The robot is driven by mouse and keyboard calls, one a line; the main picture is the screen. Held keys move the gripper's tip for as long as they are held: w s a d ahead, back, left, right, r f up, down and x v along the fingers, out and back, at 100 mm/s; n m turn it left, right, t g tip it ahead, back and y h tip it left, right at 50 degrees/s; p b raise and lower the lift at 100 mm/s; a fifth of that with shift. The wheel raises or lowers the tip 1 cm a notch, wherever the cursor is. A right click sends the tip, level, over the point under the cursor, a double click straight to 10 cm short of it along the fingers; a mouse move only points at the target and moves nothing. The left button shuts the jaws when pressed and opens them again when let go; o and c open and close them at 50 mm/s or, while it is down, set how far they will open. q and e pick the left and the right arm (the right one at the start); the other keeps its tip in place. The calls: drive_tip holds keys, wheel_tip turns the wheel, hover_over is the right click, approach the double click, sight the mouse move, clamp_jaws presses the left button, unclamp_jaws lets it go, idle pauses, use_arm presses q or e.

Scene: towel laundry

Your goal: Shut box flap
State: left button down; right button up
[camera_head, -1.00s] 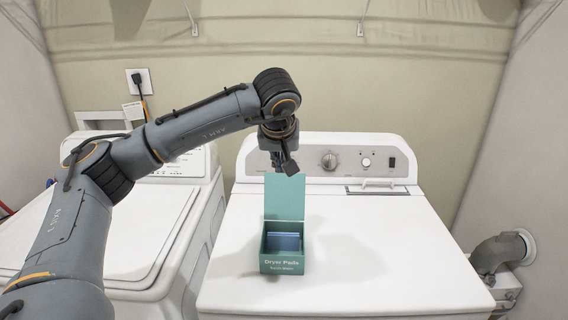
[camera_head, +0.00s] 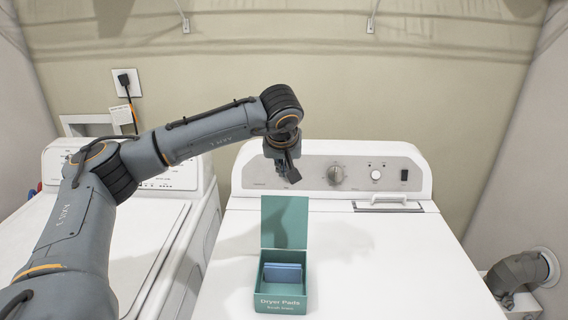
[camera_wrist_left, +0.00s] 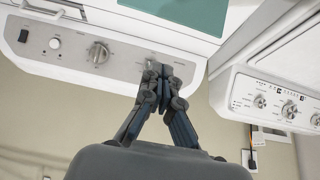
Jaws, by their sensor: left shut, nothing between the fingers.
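The teal dryer-pads box (camera_head: 281,303) stands on top of the white dryer, with blue pads (camera_head: 283,273) inside. Its flap (camera_head: 285,222) stands upright at the back of the box, so the box is open. In the left wrist view the teal flap (camera_wrist_left: 185,8) shows only in part at the top edge. My left gripper (camera_head: 281,168) hangs pointing down above and behind the flap, in front of the dryer's control panel, and looks apart from the flap. In the left wrist view its fingers (camera_wrist_left: 157,70) are together and empty. My right gripper is not in view.
The dryer top (camera_head: 380,265) is clear to the right of the box. Its control panel (camera_head: 385,160) rises behind. A white washer (camera_head: 120,235) stands to the left under my left arm. A grey vent pipe (camera_head: 520,270) is at the far right.

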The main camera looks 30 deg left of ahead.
sight(285, 220)
use_arm(q)
drive_tip(key=p+x, duration=0.2)
drive_tip(key=x, duration=0.5)
drive_tip(key=s, duration=0.1)
drive_tip(key=s+d, duration=0.1)
drive_tip(key=s+p, duration=0.1)
drive_tip(key=shift+s+d, duration=0.25)
drive_tip(key=shift+d, duration=0.15)
drive_tip(key=shift+w+a+f, duration=0.1)
drive_tip(key=shift+w+f, duration=0.05)
drive_tip(key=shift+f, duration=0.1)
